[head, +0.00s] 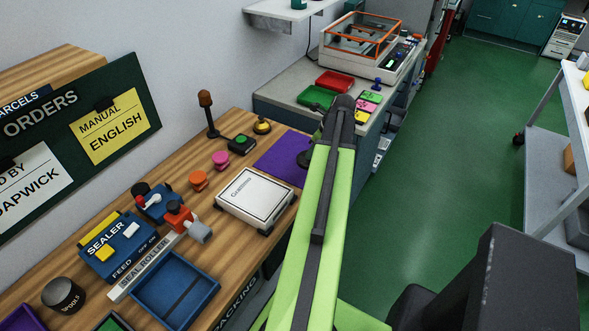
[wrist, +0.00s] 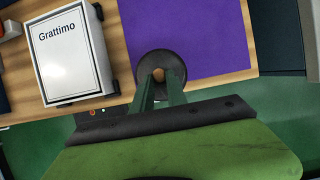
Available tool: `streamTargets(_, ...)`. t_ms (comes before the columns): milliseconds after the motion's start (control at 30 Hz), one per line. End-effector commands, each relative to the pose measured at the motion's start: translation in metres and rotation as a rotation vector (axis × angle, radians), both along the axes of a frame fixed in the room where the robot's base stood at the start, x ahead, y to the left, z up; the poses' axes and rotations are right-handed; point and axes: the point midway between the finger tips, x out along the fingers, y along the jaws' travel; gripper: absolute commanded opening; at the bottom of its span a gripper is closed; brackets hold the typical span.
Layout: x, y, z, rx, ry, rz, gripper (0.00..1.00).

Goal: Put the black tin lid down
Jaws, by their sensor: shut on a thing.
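My gripper (wrist: 160,84) is shut on the black tin lid (wrist: 178,58), a dark round disc with a tan middle showing between the fingertips. In the wrist view the lid overlaps the front edge of the purple mat (wrist: 198,25). In the head view the lid (head: 304,158) shows partly, beside my green arm, over the right part of the purple mat (head: 275,155). My arm hides the gripper there. I cannot tell whether the lid touches the mat or hangs just above it.
A white Grattimo scale (head: 256,198) stands left of the mat on the wooden bench. A green button box (head: 241,145), a yellow-topped button (head: 262,126) and pink and orange knobs stand behind. A blue tray (head: 176,290) is nearer. Green floor lies right.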

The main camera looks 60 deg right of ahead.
Motion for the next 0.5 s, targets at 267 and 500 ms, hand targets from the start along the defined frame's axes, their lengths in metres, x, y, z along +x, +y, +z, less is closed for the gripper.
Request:
streamTargets(267, 0.063, 0.003, -0.043, 0.001, 0.000, 0.001, 0.00)
streamTargets(500, 0.071, 0.004, -0.045, 0.001, 0.000, -0.002, 0.00)
